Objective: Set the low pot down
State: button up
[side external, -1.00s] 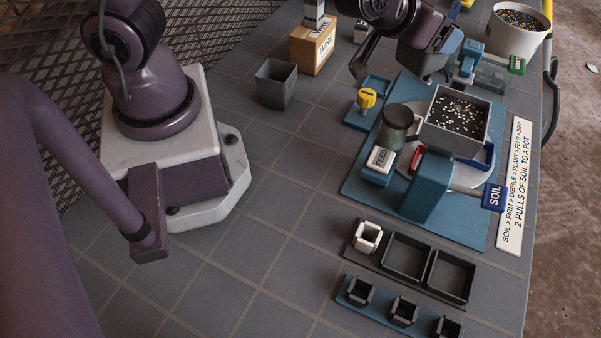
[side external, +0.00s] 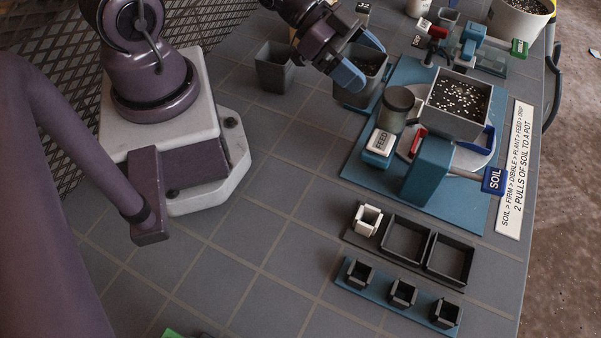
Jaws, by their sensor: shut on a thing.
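My gripper (side external: 358,60) is shut on a dark grey pot (side external: 354,96) with dark soil inside, in the upper middle of the side view. One blue finger is at the near left of the rim and the other at the far side. The pot looks upright. A second grey pot (side external: 274,72), taller and narrower, stands on the tiled bench to the left, apart from my gripper.
The blue soil machine (side external: 428,172) with its soil hopper (side external: 460,110) and FEED button (side external: 380,142) stands to the right. A tray with square bays (side external: 405,242) and a blue strip of small cups (side external: 375,293) lie in front. Tiles between are clear.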

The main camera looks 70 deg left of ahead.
jog(key=s+d+f+m+g+h, duration=0.2)
jog(key=s+d+f+m+g, duration=0.1)
jog(key=s+d+m+g, duration=0.9)
jog(key=shift+m+g, duration=0.6)
jog(key=shift+s+a+f, duration=0.25)
jog(key=shift+f, duration=1.2)
jog(key=shift+s+a+f, duration=0.2)
jog(key=shift+f, duration=1.2)
jog(key=shift+s+a+f, duration=0.25)
jog(key=shift+f, duration=1.2)
jog(key=o, duration=0.9)
jog(key=shift+f, duration=0.1)
jog(key=shift+w+a+r, duration=0.15)
jog(key=shift+a+r, duration=0.05)
jog(key=shift+r, duration=0.1)
jog(key=v, duration=1.1)
jog(key=shift+a, duration=0.3)
